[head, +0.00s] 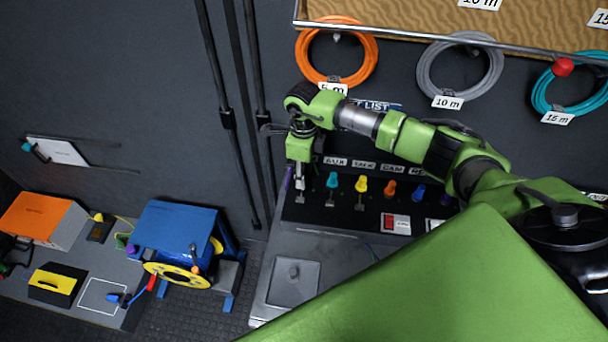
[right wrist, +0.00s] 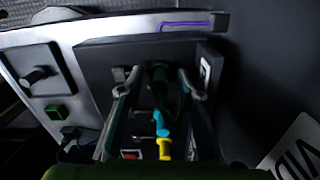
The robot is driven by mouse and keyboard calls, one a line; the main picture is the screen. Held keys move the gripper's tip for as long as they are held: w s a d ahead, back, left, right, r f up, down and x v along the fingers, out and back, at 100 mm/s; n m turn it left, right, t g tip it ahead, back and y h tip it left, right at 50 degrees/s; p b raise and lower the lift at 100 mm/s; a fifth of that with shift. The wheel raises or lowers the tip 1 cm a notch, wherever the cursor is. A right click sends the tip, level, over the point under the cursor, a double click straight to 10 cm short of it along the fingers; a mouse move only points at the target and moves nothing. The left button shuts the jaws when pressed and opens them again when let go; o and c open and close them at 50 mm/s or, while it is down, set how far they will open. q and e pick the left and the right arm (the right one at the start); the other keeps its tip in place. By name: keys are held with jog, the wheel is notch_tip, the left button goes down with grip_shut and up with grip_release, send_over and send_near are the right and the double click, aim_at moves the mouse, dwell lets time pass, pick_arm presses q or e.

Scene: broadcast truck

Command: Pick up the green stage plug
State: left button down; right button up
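My right gripper (head: 299,182) points down over the left end of the row of plugs on the dark panel. In the right wrist view its two fingers (right wrist: 158,92) are spread apart, one on each side of a dark green plug (right wrist: 160,84). The plug lies between them with a visible gap, and its lower end is in shadow. In the head view the gripper hides that spot. My left gripper is not in view.
A teal plug (head: 332,181), yellow plug (head: 361,185), orange plug (head: 390,189) and blue plug (head: 419,191) stand in a row close by. A blue cable reel (head: 180,230) and orange box (head: 38,216) are at left. Coiled cables hang above.

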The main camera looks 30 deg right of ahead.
grip_shut()
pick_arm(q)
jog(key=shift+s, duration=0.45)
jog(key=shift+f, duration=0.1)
